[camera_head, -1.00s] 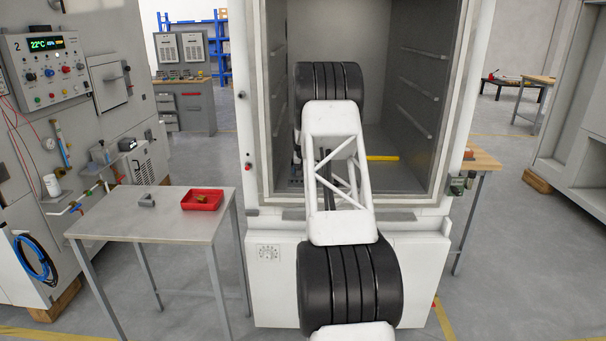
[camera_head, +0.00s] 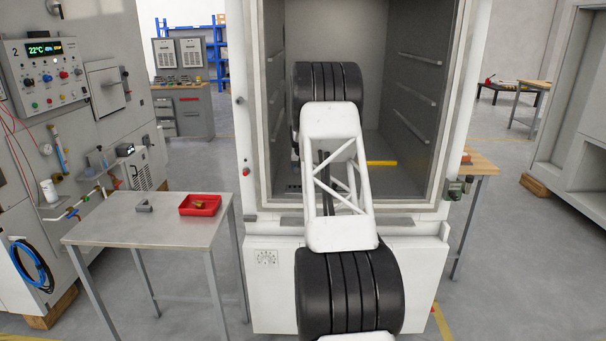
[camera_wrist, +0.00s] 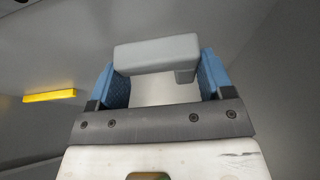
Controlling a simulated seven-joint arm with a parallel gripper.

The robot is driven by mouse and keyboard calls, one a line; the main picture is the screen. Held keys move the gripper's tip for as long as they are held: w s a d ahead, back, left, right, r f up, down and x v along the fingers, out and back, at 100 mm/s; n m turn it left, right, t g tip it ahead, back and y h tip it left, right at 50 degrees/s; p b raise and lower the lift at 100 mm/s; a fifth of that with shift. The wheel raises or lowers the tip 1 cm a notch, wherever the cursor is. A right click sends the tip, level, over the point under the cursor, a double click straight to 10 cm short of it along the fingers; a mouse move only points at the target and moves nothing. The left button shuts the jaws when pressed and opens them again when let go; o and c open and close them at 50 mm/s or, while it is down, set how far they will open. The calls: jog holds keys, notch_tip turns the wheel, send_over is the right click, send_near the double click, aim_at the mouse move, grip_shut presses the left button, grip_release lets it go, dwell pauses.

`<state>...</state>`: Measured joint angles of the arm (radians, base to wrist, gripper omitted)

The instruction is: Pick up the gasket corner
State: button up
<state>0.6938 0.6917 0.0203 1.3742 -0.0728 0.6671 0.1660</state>
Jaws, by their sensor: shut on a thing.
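The gasket corner (camera_wrist: 157,53) is a pale grey L-shaped piece. In the wrist view it spans the gap between the two blue-padded fingers of my gripper (camera_wrist: 161,72), which is shut on it. Its short leg points down toward the palm at the right finger. In the head view my gripper and the held piece are hidden behind my arm, which reaches into the open chamber (camera_head: 420,150).
A yellow bar (camera_head: 382,163) lies on the chamber floor, also seen in the wrist view (camera_wrist: 50,96). Racks line the chamber walls. The metal table (camera_head: 110,232) at left bears a small grey angled piece (camera_head: 144,207) and a red tray (camera_head: 200,212) with a brass-coloured part.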

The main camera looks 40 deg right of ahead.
notch_tip(320, 180, up, 6)
jog(key=shift+r, duration=0.2)
jog(key=shift+s+a, duration=0.1)
jog(key=shift+s, duration=0.05)
dwell(0.9)
jog(key=shift+s+a+f, duration=0.1)
jog(key=shift+s+a, duration=0.1)
jog(key=shift+s, duration=0.15)
jog(key=s+a+r+n, duration=0.15)
jog(key=s+a, duration=0.35)
jog(key=a, duration=0.8)
jog(key=s+a+r, duration=0.2)
jog(key=s+a, duration=0.4)
jog(key=a, duration=0.8)
jog(key=s+a+r+n, duration=0.15)
jog(key=s+a, duration=0.35)
jog(key=a, duration=0.8)
jog(key=w+a+f+n, duration=0.1)
jog(key=w+a+f, duration=0.4)
jog(key=a+f, duration=0.2)
jog(key=w+a+f+t+y, duration=0.1)
jog(key=w+a+f, duration=0.4)
jog(key=a, duration=0.7)
notch_tip(320, 180, down, 3)
jog(key=shift+r+n, duration=0.2)
jog(key=shift+n, duration=0.2)
jog(key=shift+w, duration=0.15)
